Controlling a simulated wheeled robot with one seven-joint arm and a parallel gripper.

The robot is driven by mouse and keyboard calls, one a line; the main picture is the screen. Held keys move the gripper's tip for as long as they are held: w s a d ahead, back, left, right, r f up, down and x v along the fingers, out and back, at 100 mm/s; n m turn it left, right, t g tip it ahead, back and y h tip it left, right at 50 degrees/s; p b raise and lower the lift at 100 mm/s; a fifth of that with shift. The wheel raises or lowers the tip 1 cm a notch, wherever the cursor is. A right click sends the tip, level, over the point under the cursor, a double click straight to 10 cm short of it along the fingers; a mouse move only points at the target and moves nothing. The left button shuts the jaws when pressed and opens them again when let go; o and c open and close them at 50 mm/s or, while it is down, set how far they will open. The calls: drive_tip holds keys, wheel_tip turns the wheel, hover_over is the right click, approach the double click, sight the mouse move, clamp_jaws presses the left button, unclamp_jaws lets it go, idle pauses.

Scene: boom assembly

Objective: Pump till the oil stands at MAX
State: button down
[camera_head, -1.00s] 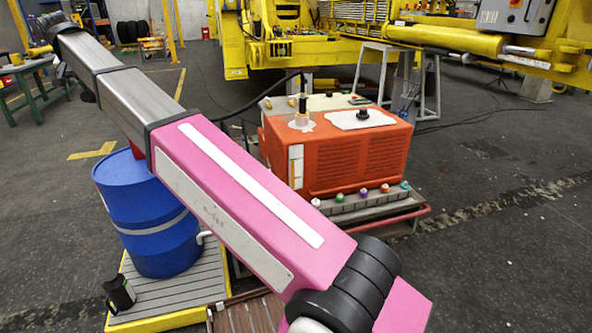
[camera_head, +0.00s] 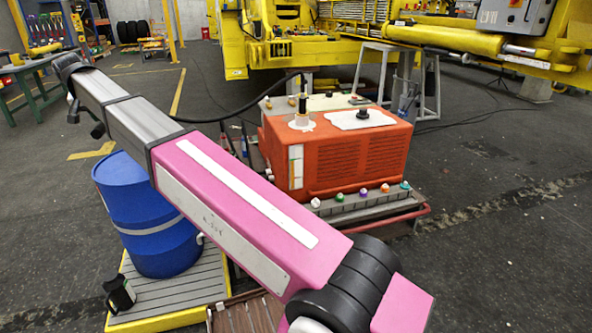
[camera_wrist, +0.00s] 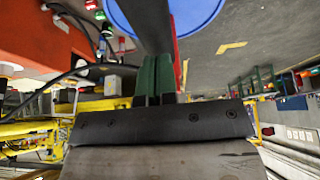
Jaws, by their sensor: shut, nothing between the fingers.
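The orange tank (camera_head: 335,150) stands at centre with a pale upright gauge strip (camera_head: 295,172) on its front left corner. The strip's marks and oil level are too small to read. The blue drum (camera_head: 150,215) stands left of it, its top partly behind my arm; its round end also shows in the wrist view (camera_wrist: 165,12). My gripper (camera_wrist: 157,62) is shut and empty, with green finger parts together. A dark bar (camera_wrist: 150,22) and a red strip (camera_wrist: 177,50) lie beyond the fingers, before the drum. Whether the bar touches them I cannot tell. The pump is hidden in the head view.
Coloured knobs (camera_head: 363,192) line the ledge below the tank. A black hose (camera_head: 240,110) arches behind my arm. A dark container (camera_head: 119,294) stands on the yellow-edged platform (camera_head: 160,318). A green workbench (camera_head: 40,85) is at far left.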

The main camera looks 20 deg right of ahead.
sight(103, 128)
drive_tip(key=shift+f, duration=2.35)
wheel_tip(103, 128, up, 20)
drive_tip(key=shift+f, duration=0.15)
